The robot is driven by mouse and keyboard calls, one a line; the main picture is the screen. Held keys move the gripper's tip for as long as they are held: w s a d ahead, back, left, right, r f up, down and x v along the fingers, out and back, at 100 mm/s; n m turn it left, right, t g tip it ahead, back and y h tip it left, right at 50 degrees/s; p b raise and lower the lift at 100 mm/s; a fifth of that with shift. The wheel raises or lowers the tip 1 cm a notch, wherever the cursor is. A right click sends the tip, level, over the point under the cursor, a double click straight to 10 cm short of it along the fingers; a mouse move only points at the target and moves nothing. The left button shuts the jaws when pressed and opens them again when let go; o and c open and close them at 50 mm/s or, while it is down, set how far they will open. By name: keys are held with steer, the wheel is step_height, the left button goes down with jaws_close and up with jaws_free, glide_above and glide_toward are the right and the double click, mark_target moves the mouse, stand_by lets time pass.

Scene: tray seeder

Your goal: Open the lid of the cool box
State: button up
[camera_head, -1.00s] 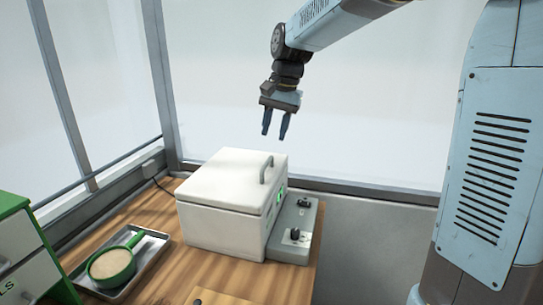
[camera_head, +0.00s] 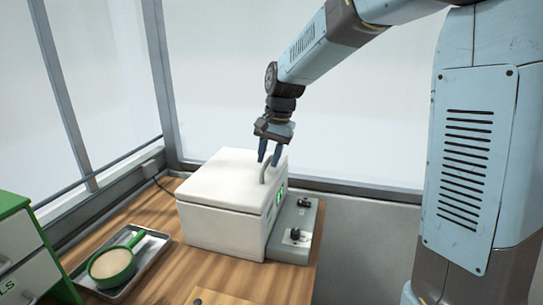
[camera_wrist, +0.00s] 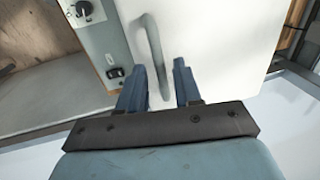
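The white cool box (camera_head: 225,225) stands on the wooden table with its lid (camera_head: 222,180) shut. A grey bar handle (camera_head: 266,168) rises from the lid's right side; it also shows in the wrist view (camera_wrist: 152,50). My gripper (camera_head: 269,160) is over the handle, pointing down. In the wrist view my gripper (camera_wrist: 160,85) has its two blue fingers apart, with the near end of the handle between them or just beyond them. The gripper is open. Whether the fingers touch the handle I cannot tell.
A grey control panel (camera_head: 296,232) with knobs is on the box's right side. A metal tray (camera_head: 152,254) with a green pan (camera_head: 112,265) sits to the left. Green-edged drawers (camera_head: 22,250) stand at far left. Windows and a sill lie behind.

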jaws_close()
stand_by(0.3)
